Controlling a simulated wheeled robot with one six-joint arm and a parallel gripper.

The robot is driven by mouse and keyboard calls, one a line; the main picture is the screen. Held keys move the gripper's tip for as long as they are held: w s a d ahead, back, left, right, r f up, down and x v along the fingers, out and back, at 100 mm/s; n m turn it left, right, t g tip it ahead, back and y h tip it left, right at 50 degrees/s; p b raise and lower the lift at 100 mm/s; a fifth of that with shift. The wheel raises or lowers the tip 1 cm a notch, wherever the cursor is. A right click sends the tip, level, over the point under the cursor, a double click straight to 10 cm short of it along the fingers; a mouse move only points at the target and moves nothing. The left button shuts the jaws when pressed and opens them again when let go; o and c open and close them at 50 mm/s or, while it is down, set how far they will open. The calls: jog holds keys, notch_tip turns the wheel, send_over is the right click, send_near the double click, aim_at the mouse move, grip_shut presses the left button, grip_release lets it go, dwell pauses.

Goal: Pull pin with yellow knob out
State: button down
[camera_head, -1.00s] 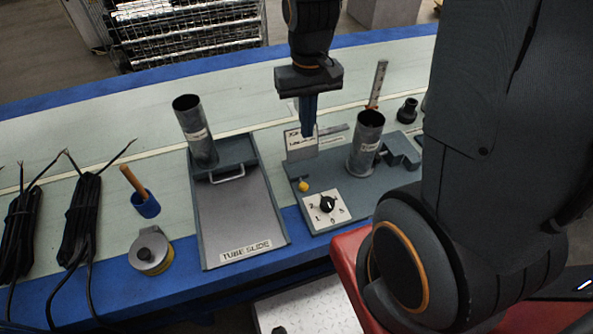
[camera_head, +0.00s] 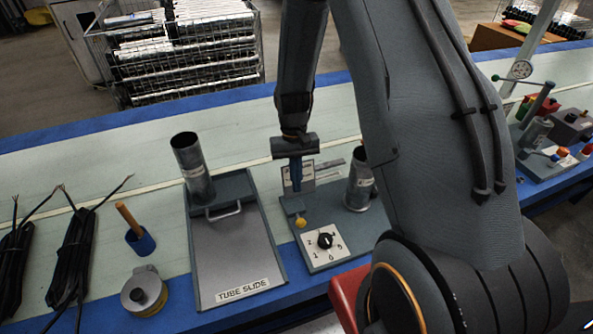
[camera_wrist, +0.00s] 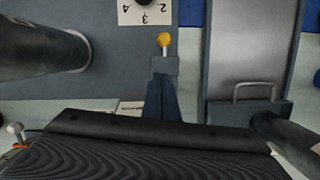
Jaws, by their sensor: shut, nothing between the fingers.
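The yellow knob (camera_head: 301,222) sits on the front of a small grey block on the dial fixture (camera_head: 318,254). In the wrist view the knob (camera_wrist: 164,39) sticks out past the block (camera_wrist: 165,65), and only a short stretch of pin shows between them. My gripper (camera_head: 296,188) is shut and empty, its blue fingers pointing down just behind the block. In the wrist view the gripper (camera_wrist: 162,88) lines up with the knob, with the block between them. I cannot tell whether the fingertips touch the block.
A metal tube (camera_head: 358,182) stands on the fixture to the right, partly behind my arm. The tube slide (camera_head: 236,250) with its handle and upright tube (camera_head: 192,168) is to the left. A dial (camera_head: 325,241) is in front. A label plate (camera_head: 300,178) stands behind my fingers.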

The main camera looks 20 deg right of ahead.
aim_at(303, 220)
jog(key=x, duration=0.3)
jog(key=shift+s+f, duration=0.1)
jog(key=s+p, duration=0.1)
jog(key=s+f, duration=0.1)
jog(key=s, duration=0.1)
jog(key=shift+a+f+p, duration=0.2)
jog(key=shift+f+p, duration=0.05)
jog(key=shift+p, duration=0.15)
jog(key=shift+s+a+f, duration=0.1)
jog(key=shift+s+f, duration=0.2)
jog(key=shift+s, duration=0.05)
jog(key=shift+s+f+p, duration=0.15)
jog(key=shift+s+p, duration=0.3)
jog(key=shift+s, duration=0.8)
